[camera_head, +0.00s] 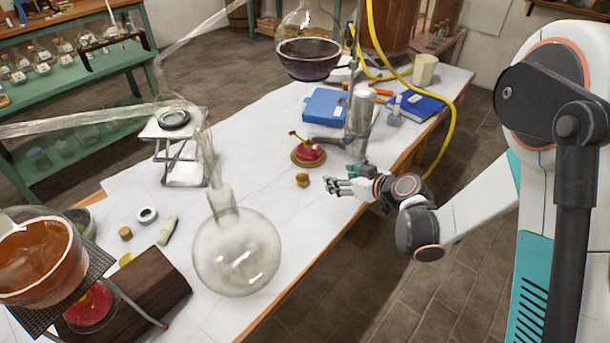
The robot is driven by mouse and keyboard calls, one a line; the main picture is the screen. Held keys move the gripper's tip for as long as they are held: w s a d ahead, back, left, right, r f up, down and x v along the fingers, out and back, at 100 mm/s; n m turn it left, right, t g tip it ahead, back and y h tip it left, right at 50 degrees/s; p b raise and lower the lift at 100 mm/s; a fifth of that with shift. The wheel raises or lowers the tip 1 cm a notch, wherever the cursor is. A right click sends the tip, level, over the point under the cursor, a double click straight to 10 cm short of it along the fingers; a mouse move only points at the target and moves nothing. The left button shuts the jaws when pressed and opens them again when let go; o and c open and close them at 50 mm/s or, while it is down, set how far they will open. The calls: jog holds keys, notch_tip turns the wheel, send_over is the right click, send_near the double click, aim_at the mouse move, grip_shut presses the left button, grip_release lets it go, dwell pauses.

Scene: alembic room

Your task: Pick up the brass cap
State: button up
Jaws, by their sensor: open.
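The brass cap (302,180) is a small gold-brown piece standing on the white table top, near its right edge. My gripper (333,186) is just to the right of the cap, its fingers pointing left towards it. The fingers are open and hold nothing. A small gap shows between the fingertips and the cap. How high the fingers are above the table is hard to tell.
A red burner (310,154) on a wooden base and a metal stand (361,125) are close behind the gripper. A large round glass flask (236,252) is at front left. A blue case (325,106) lies farther back.

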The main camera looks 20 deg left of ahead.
send_near(304, 178)
jog(key=shift+n+y, duration=0.4)
jog(key=x, duration=0.1)
jog(key=b+x, duration=0.2)
jog(key=x, duration=0.1)
jog(key=shift+w+d+f, duration=0.1)
jog(key=shift+d+f, duration=0.15)
jog(key=shift+f, duration=0.05)
jog(key=b+x, duration=0.3)
jog(key=x, duration=0.1)
jog(key=shift+a+f, duration=0.2)
jog(key=shift+w+a+f, duration=0.15)
jog(key=shift+a, duration=0.25)
jog(key=shift+c, duration=0.4)
jog(key=c, duration=1.1)
